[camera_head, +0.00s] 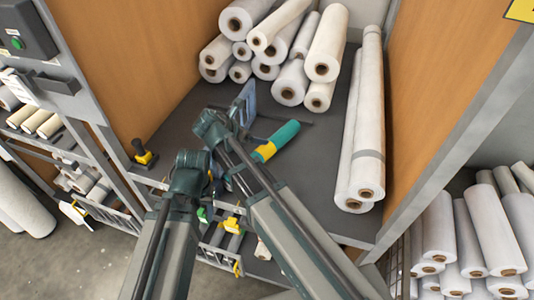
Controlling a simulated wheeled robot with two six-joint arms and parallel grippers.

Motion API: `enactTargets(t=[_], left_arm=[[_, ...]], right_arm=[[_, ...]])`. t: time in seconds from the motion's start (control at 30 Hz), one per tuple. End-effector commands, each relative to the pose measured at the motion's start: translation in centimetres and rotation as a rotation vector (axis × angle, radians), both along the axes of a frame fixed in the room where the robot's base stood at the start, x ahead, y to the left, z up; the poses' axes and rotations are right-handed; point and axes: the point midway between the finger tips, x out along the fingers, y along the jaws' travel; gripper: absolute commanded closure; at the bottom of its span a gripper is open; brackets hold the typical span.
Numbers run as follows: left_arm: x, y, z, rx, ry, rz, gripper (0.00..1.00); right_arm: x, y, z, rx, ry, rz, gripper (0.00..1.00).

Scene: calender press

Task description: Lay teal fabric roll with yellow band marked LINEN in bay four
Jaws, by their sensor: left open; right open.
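The teal fabric roll (283,136) with a yellow band (264,151) lies at a slant on the dark shelf floor. Its near end is partly hidden behind my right arm, and no lettering is legible. My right gripper (262,111) is open, just beyond and left of the roll's far end, with a blue-grey finger raised. It holds nothing. My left gripper (216,168) is near the roll's near end, largely hidden behind my crossing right arm. It is open, and I cannot tell if it touches the roll. No bay number is legible.
White rolls (290,45) are piled at the back of the shelf. Long pale rolls (365,120) lie along its right side, near an orange-brown panel (430,80). A yellow-and-black device (143,155) sits at the left front edge. More rolls (480,235) stand at lower right.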

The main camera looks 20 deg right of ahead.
Motion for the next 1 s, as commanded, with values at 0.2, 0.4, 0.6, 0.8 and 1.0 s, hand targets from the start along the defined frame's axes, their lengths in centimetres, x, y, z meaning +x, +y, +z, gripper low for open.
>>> enactTargets(t=[0.2, 0.4, 0.6, 0.8, 1.0], left_arm=[[0.0, 0.0, -0.2, 0.000, 0.000, 0.000, 0.51], [0.0, 0.0, -1.8, 0.000, 0.000, 0.001, 0.51], [0.0, 0.0, -4.6, 0.000, 0.000, 0.002, 0.51], [0.0, 0.0, -7.4, 0.000, 0.000, 0.002, 0.51], [0.0, 0.0, -9.1, 0.000, 0.000, 0.002, 0.51]], right_arm=[[0.0, 0.0, -0.2, -0.001, -0.002, -0.002, 0.00], [0.0, 0.0, -1.7, 0.000, -0.001, -0.002, 0.00], [0.0, 0.0, -4.6, -0.001, -0.001, -0.001, 0.00], [0.0, 0.0, -7.4, -0.001, -0.001, -0.001, 0.00], [0.4, -0.5, -9.0, 0.000, -0.002, -0.003, 0.00]])
